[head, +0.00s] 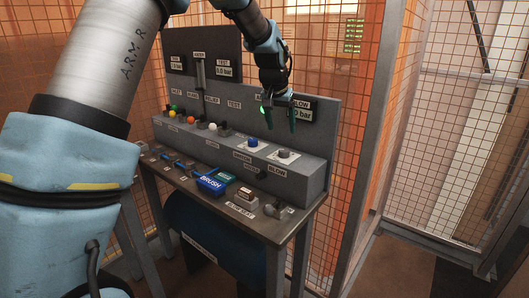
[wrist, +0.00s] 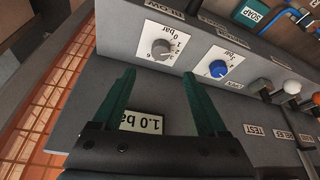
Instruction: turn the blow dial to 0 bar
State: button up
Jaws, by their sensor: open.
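The blow dial is a grey knob (head: 284,154) on a white scale plate, on the sloped console top. It also shows in the wrist view (wrist: 162,49), with "0 bar" at one end of its scale. Where its pointer stands is too small to tell. My gripper (head: 281,121) is open and empty, above and behind the dial at the back panel. In the wrist view its green fingertips (wrist: 158,78) are apart from the dial, which lies beyond the gap between them. The blow display (wrist: 141,121) reads 1.0 bar, partly hidden in the head view.
A blue dial (wrist: 218,69) sits beside the blow dial. Coloured knobs (head: 191,120) line the console further left. The upright back panel (head: 318,142) stands close behind my gripper. Mesh fencing surrounds the bench.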

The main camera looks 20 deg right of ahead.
aim_at(284, 150)
jog(key=p+x, duration=0.3)
jog(key=x, duration=0.7)
jog(key=shift+w+f, duration=0.2)
jog(key=shift+f, duration=0.1)
grip_shut()
